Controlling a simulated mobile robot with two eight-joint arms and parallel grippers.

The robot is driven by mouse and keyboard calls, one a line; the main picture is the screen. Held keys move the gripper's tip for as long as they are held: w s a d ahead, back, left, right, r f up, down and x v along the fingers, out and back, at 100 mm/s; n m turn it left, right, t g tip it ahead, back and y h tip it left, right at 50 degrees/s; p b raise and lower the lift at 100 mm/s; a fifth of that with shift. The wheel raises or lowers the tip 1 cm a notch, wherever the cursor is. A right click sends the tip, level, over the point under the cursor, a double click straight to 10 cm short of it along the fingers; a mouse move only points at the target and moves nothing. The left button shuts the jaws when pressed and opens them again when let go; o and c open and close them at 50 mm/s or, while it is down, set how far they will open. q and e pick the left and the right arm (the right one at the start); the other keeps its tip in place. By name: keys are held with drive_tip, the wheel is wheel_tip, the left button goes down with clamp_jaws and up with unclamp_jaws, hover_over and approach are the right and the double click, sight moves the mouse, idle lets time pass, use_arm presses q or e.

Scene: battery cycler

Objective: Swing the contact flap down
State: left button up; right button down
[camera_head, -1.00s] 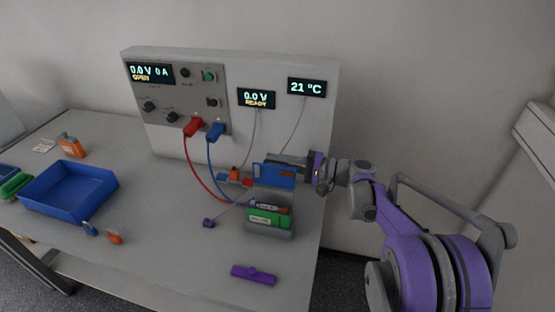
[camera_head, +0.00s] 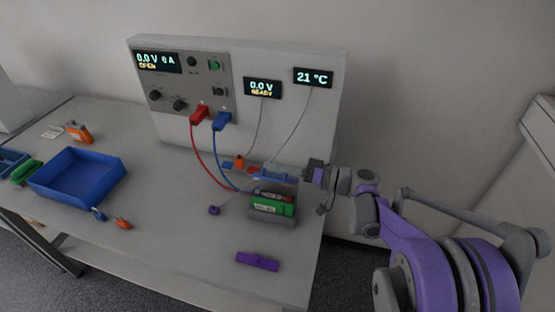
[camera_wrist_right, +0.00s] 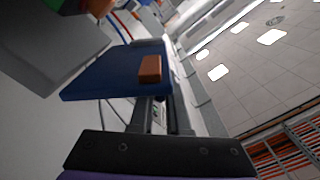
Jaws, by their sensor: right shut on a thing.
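The contact flap (camera_head: 278,177) is a blue plate on the holder, seen at a shallow angle and tilted over the green battery cell (camera_head: 272,206) in the holder (camera_head: 275,218). In the right wrist view the blue flap (camera_wrist_right: 105,78) fills the middle, with a copper contact block (camera_wrist_right: 150,70) on its face. My right gripper (camera_head: 301,173) reaches in from the right at the flap's edge and is shut on it. Its fingertips are partly hidden by the flap. My left gripper is not in view.
A red lead (camera_head: 207,169) and a blue lead run from the cycler panel (camera_head: 185,85) to the holder. A purple bar (camera_head: 257,261) lies in front. A blue tray (camera_head: 78,178) stands at the left. The table between tray and holder is mostly clear.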

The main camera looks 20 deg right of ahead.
drive_tip(key=n, duration=0.1)
drive_tip(key=s+f+n, duration=0.1)
drive_tip(key=a+n, duration=0.1)
drive_tip(key=shift+s+a+f+n, duration=0.1)
drive_tip(key=shift+s+f+n, duration=0.2)
drive_tip(key=shift+n, duration=0.1)
drive_tip(key=shift+s+a+f+n+b, duration=0.25)
drive_tip(key=shift+f+n, duration=0.2)
drive_tip(key=shift+n, duration=0.4)
drive_tip(key=shift+s+a+f+n+b, duration=0.15)
drive_tip(key=shift+f+n, duration=0.25)
drive_tip(key=shift+n, duration=0.45)
drive_tip(key=shift+s+f, duration=0.1)
drive_tip(key=c, duration=0.9)
unclamp_jaws()
drive_tip(key=shift+c, duration=0.2)
drive_tip(key=shift+d, duration=0.15)
drive_tip(key=shift+s+d, duration=0.2)
drive_tip(key=shift+d, duration=0.15)
drive_tip(key=b+v, duration=0.1)
drive_tip(key=v, duration=0.9)
